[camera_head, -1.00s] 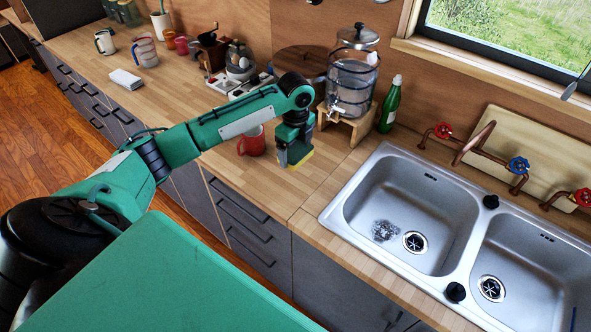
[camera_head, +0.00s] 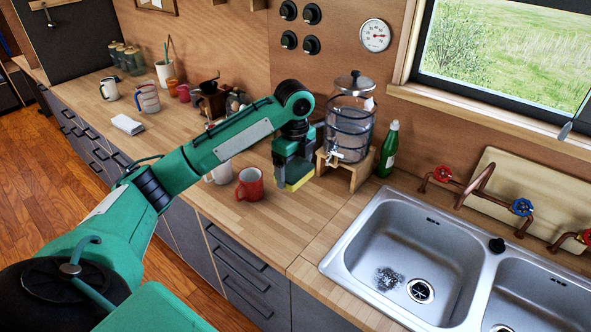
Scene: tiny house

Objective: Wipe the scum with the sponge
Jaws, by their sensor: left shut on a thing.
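The scum (camera_head: 389,279) is a dark grey speckled patch on the floor of the left sink basin (camera_head: 440,240), just left of the drain. My left gripper (camera_head: 293,178) points down above the wooden counter, left of the sink. It is shut on the sponge (camera_head: 299,183), whose yellow edge shows at the fingertips. The sponge is held apart from the scum, outside the basin. Most of the sponge is hidden by the gripper. My right gripper is not in view.
A red mug (camera_head: 250,185) stands close left of the gripper. A glass drink dispenser (camera_head: 349,125) on a wooden stand and a green bottle (camera_head: 388,150) stand behind it. Taps (camera_head: 470,187) line the sink's back. The counter between gripper and sink is clear.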

